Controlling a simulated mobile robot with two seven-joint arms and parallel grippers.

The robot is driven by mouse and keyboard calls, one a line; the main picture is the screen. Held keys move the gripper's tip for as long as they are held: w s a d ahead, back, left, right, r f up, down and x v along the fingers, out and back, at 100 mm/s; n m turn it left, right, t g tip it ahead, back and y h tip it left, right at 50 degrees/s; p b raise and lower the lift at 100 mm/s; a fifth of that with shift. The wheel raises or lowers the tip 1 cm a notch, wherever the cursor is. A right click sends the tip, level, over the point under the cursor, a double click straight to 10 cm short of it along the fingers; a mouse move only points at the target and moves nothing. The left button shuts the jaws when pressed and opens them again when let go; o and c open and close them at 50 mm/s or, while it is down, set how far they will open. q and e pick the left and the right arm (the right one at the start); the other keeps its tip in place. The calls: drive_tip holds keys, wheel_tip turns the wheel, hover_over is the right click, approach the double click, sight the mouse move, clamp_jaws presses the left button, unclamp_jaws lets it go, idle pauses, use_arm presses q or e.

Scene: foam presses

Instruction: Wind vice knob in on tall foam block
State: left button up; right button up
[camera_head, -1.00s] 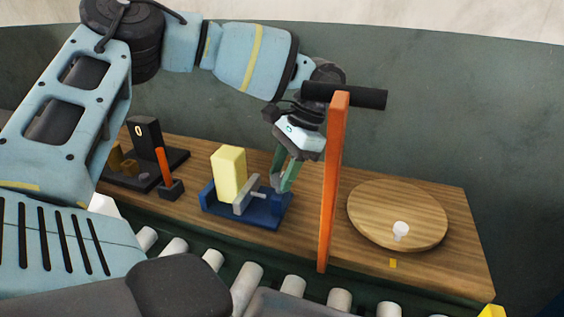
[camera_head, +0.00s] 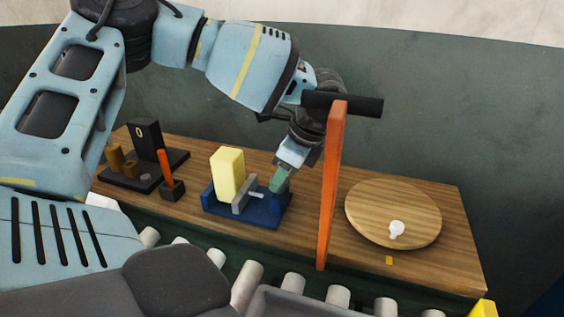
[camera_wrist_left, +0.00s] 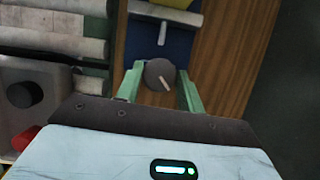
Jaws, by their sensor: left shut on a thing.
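The tall yellow foam block (camera_head: 228,174) stands upright in the blue vice (camera_head: 262,218). A grey jaw plate (camera_head: 244,195) stands at its right side; I cannot tell whether they touch. A thin light screw (camera_head: 257,195) runs right from the plate. My left gripper (camera_head: 278,183) is at the vice's right end and hides the knob in the head view. In the left wrist view, the round dark grey knob (camera_wrist_left: 159,74) with a pale slanted line sits between the green fingertips of the left gripper (camera_wrist_left: 160,82), which is shut on it. My right gripper is not in view.
An orange post (camera_head: 331,190) with a black crossbar stands just right of my left gripper. A round wooden board (camera_head: 375,215) with a white knob (camera_head: 396,229) lies farther right. A black fixture (camera_head: 146,138) stands at the left. Rollers (camera_head: 246,284) run along the front.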

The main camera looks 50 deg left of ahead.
use_arm(q)
drive_tip(key=shift+m, duration=0.4)
drive_tip(key=o, duration=1)
drive_tip(key=shift+v, duration=3.9)
drive_tip(key=shift+s, duration=0.1)
